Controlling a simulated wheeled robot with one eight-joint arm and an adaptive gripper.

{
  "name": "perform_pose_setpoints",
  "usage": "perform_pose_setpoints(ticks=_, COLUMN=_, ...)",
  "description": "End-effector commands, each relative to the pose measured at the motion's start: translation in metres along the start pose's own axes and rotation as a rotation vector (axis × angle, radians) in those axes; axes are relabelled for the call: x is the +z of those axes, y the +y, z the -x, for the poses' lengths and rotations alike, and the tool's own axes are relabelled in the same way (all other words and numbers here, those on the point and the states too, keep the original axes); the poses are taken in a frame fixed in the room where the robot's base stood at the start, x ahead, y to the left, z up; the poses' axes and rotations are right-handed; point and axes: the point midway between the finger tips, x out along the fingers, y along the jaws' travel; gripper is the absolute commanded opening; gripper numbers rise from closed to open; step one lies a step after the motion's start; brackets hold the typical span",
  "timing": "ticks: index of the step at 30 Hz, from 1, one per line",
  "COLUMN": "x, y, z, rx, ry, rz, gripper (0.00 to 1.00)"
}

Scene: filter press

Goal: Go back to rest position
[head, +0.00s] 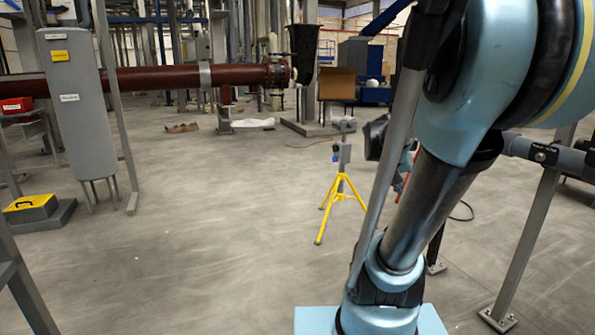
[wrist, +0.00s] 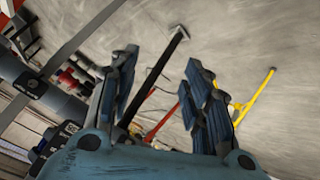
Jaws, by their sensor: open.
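My gripper (wrist: 160,82) shows in the wrist view with its two dark, ridged fingers spread apart. Nothing is between the fingers; the grey floor and a dark post show beyond the gap. In the head view my blue and grey arm rises at the right from a light blue base plate and crosses the picture.
A yellow tripod (head: 342,195) stands left of my arm. A grey metal frame (head: 528,235) stands close on the right. A red-brown pipe (head: 160,78) runs behind. The middle floor is clear.

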Motion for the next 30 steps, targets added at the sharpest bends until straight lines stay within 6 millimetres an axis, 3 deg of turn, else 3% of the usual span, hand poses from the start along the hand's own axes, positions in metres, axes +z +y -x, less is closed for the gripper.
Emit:
perform_pose_setpoints(ticks=1, x=0.021, y=-0.007, z=0.004, rx=-0.036, ry=-0.028, rz=0.029, gripper=0.44)
perform_pose_setpoints(ticks=9, x=0.121, y=-0.046, z=0.025, rx=-0.252, ry=-0.169, rz=0.2, gripper=0.44)
perform_pose_setpoints(ticks=16, x=0.197, y=-0.075, z=0.043, rx=-0.441, ry=-0.254, rz=0.346, gripper=0.44)
perform_pose_setpoints(ticks=22, x=0.23, y=-0.087, z=0.052, rx=-0.534, ry=-0.286, rz=0.415, gripper=0.44)
perform_pose_setpoints(ticks=30, x=0.234, y=-0.089, z=0.053, rx=-0.55, ry=-0.291, rz=0.427, gripper=0.44)
